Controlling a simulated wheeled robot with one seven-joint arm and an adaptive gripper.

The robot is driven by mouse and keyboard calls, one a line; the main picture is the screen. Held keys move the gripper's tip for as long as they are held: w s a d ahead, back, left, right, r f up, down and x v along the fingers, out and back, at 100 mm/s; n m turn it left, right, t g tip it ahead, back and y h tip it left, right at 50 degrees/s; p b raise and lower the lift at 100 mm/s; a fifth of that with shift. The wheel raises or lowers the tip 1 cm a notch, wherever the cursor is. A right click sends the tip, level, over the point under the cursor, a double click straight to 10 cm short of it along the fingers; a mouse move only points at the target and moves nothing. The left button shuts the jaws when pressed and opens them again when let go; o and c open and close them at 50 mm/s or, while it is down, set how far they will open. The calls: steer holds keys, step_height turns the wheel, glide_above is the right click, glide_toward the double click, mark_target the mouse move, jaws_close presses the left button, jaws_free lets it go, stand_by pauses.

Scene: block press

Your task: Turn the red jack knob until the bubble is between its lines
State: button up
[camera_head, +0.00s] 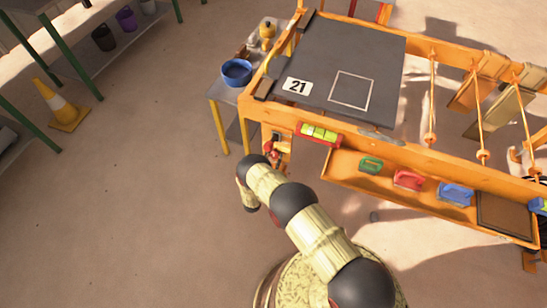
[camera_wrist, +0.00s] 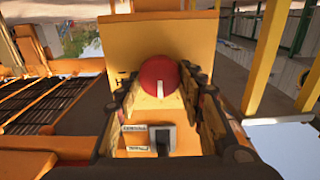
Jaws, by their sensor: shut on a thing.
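The red jack knob (camera_wrist: 160,77) with a white pointer mark sits on the yellow-orange bench front in the wrist view. My gripper (camera_wrist: 160,85) has its two fingers on either side of the knob and is shut on it. The bubble level (camera_head: 319,133) is a yellow-green vial in a red housing on the bench's front edge. The bubble's place against its lines is too small to tell for sure.
The orange bench carries a dark plate (camera_head: 385,70) marked 21. Green (camera_head: 371,165), red (camera_head: 408,180) and blue (camera_head: 455,194) handled blocks lie in its front tray. A blue bowl (camera_head: 236,72) stands on a side table. The floor to the left is clear up to a traffic cone (camera_head: 62,104).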

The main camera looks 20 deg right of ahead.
steer(key=shift+n, duration=0.4)
steer(key=n, duration=0.4)
steer(key=shift+a, duration=0.1)
steer(key=shift+w+f+n, duration=0.1)
steer(key=shift+w+n, duration=0.05)
steer(key=shift+n, duration=2.35)
steer(key=o, duration=1.1)
steer(key=shift+o, duration=0.2)
steer(key=shift+a, duration=0.1)
steer(key=v, duration=1.2)
